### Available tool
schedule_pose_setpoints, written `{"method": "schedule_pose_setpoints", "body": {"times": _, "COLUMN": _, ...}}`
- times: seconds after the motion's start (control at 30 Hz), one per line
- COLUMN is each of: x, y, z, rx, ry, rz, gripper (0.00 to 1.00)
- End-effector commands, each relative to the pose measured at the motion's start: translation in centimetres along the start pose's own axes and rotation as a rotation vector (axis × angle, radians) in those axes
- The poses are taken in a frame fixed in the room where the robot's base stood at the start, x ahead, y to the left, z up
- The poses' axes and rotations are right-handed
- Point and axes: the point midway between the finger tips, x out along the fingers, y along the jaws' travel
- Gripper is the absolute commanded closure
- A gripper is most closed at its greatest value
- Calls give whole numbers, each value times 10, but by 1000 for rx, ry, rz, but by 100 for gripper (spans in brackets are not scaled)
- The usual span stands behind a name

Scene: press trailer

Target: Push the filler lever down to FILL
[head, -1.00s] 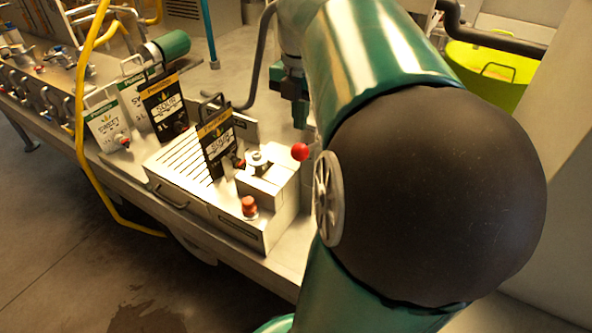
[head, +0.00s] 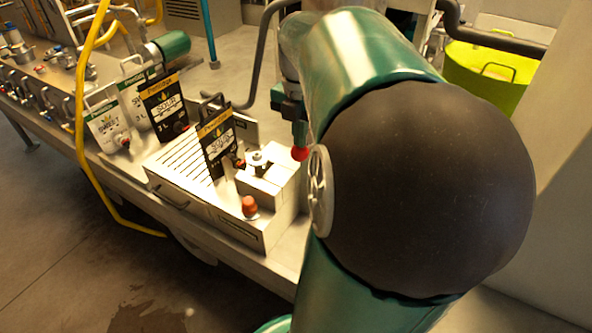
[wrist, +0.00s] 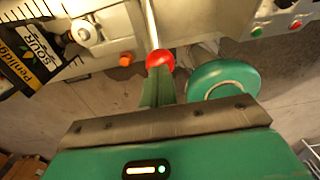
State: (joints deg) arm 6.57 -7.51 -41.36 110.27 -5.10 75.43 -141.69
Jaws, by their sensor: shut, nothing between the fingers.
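The filler lever ends in a red ball knob (head: 299,154) at the right end of the metal filler. In the wrist view the red knob (wrist: 160,58) sits on a thin pale rod. My gripper (head: 301,140) is shut and empty, its fingertips pointing down just above the knob in the head view. In the wrist view the green fingers (wrist: 158,78) meet the knob's edge; I cannot tell whether they touch it. The filler (head: 262,185) holds a black pouch (head: 217,145) at its front. My arm covers the area right of the lever.
An orange-red button (head: 249,207) stands on the filler's front corner. More pouches (head: 163,107) stand to the left on the bench. A yellow pipe (head: 80,120) rises at left. A lime-green tub (head: 490,75) is at the back right.

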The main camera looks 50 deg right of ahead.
Motion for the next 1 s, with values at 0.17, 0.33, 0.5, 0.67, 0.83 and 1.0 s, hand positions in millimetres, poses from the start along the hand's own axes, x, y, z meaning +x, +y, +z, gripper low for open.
{"method": "schedule_pose_setpoints", "body": {"times": 0.17, "x": 8, "y": 0, "z": -3, "rx": -1, "ry": 1, "rz": -1, "gripper": 100}}
{"method": "schedule_pose_setpoints", "body": {"times": 0.33, "x": 15, "y": 0, "z": -6, "rx": -1, "ry": 1, "rz": -1, "gripper": 100}}
{"method": "schedule_pose_setpoints", "body": {"times": 0.5, "x": 22, "y": 0, "z": -8, "rx": 0, "ry": 1, "rz": -1, "gripper": 100}}
{"method": "schedule_pose_setpoints", "body": {"times": 0.67, "x": 30, "y": 0, "z": -10, "rx": 0, "ry": 1, "rz": -2, "gripper": 100}}
{"method": "schedule_pose_setpoints", "body": {"times": 0.83, "x": 37, "y": 0, "z": -12, "rx": 0, "ry": 1, "rz": -1, "gripper": 100}}
{"method": "schedule_pose_setpoints", "body": {"times": 1.0, "x": 45, "y": 0, "z": -14, "rx": 0, "ry": 1, "rz": -2, "gripper": 100}}
